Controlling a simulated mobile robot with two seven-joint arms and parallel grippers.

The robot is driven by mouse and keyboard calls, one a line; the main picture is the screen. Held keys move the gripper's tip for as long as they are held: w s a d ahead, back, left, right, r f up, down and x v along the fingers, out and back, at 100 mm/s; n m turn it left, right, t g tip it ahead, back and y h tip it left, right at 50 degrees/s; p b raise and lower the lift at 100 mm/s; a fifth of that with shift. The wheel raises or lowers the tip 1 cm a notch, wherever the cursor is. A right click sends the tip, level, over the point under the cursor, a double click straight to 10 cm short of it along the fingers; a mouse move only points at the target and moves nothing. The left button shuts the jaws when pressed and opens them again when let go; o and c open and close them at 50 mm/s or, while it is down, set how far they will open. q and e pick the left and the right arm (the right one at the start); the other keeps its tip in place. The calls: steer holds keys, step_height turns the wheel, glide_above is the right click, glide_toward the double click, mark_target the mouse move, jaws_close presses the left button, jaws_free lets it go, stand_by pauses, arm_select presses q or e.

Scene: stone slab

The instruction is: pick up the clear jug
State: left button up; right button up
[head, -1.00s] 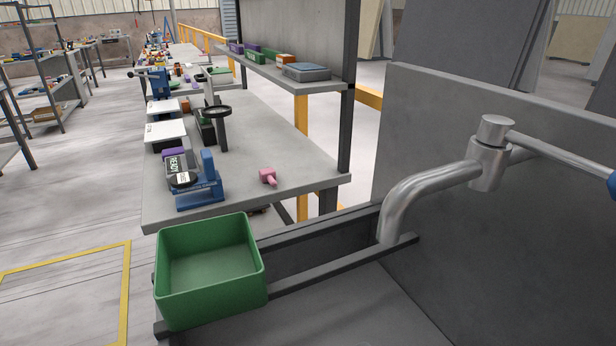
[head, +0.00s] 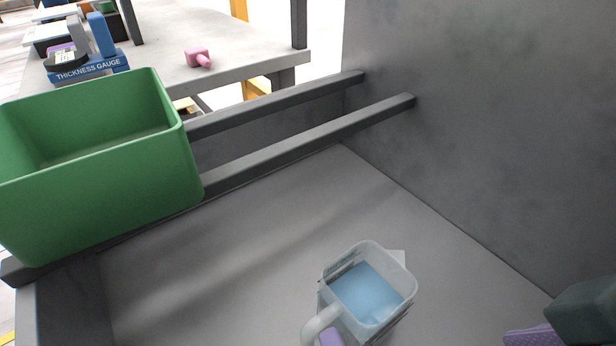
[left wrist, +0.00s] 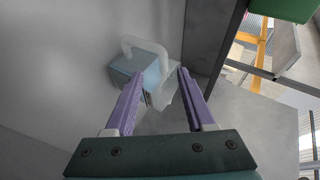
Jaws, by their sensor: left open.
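The clear jug (head: 392,322), holding blue liquid, stands on the grey slab at the bottom middle of the head view. Its handle points to the lower left. In the left wrist view the jug (left wrist: 150,73) shows just past and partly between the purple fingertips, handle at the upper left. My left gripper (left wrist: 160,73) is open and empty, facing the jug.
A green bin (head: 100,185) sits on the rails at the left. A tall grey panel (head: 490,130) rises on the right. Beyond the rails, a bench (head: 240,55) bears a pink object (head: 197,57) and a blue thickness gauge (head: 90,68). The slab left of the jug is clear.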

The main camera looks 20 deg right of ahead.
mark_target(331, 320)
arm_select(q)
steer(key=x, duration=0.3)
steer(key=b+x, duration=0.1)
steer(key=x, duration=0.1)
steer(key=shift+w+d+r, duration=0.2)
steer(key=shift+w+d, duration=0.05)
steer(key=shift+w, duration=0.05)
steer(key=shift+c, duration=0.2)
jaws_close()
stand_by(0.9)
